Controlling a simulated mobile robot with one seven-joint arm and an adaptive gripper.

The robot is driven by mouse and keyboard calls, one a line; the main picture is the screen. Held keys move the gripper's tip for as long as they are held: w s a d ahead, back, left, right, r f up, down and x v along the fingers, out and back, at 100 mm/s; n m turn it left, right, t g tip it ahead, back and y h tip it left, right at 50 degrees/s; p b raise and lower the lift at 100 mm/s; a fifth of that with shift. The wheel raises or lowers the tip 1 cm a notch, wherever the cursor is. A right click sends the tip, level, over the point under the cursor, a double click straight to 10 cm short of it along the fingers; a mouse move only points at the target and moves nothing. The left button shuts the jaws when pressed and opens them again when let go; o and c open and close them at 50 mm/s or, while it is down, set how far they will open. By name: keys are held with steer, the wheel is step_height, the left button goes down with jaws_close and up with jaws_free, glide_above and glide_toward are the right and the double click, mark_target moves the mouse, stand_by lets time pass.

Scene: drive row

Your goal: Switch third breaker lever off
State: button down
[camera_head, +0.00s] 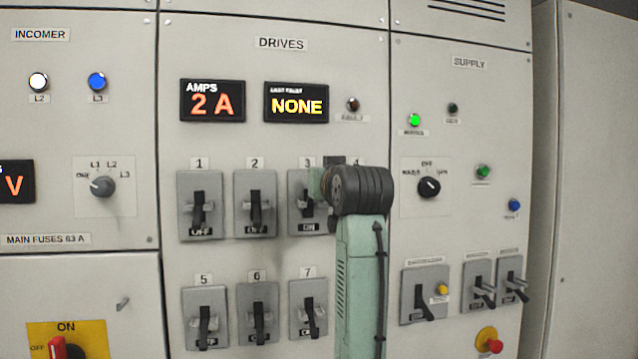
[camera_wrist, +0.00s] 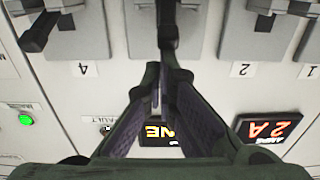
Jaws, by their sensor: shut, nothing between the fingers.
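The third breaker (camera_head: 307,203) is a grey plate in the upper row of the drives panel, under the number 3. Its black lever (camera_head: 309,207) shows in the head view beside my arm, above a label that reads ON. In the wrist view, which is upside down, the lever (camera_wrist: 168,25) is at top centre. My gripper (camera_wrist: 160,72) is shut and empty, its fingertips overlapping the lever's near end in the picture. I cannot tell whether they touch it. In the head view my arm hides most of my gripper.
Breaker 2 (camera_head: 256,204) is left of it; breaker 4 (camera_wrist: 78,28) is on the other side, mostly behind my arm in the head view. Breaker 7 (camera_head: 307,310) sits below. Displays (camera_head: 296,103) and a small fault lamp (camera_head: 353,104) are above. The panel face is flat.

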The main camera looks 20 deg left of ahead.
steer(key=shift+s+f+t+b, duration=0.1)
steer(key=shift+f+t+b, duration=0.15)
steer(key=shift+t+b, duration=0.1)
